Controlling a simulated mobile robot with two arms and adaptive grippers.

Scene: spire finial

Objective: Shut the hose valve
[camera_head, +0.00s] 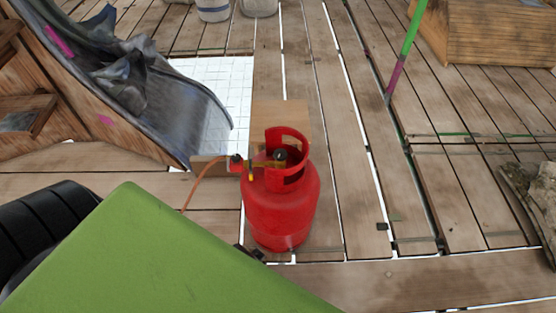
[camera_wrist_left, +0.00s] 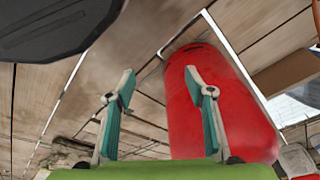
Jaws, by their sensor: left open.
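A red gas cylinder (camera_head: 284,212) stands upright on the plank floor, with an open collar around its top. A dark round knob (camera_head: 280,154) sits inside the collar. A fitting with a small yellow part (camera_head: 251,172) sticks out to the left of the collar, and an orange hose (camera_head: 199,184) runs down from it. I cannot tell the valve's setting. In the left wrist view my left gripper (camera_wrist_left: 160,76) is open, with nothing between its teal-padded fingers. The cylinder (camera_wrist_left: 228,105) lies behind its right finger; contact is not clear. My right gripper is not in view.
A grey slide (camera_head: 150,90) with draped cloth stands at the left, by a white tiled patch (camera_head: 215,95). A wooden box (camera_head: 495,32) and a green-and-purple pole (camera_head: 408,45) are at the upper right. The planks right of the cylinder are mostly clear, with narrow gaps.

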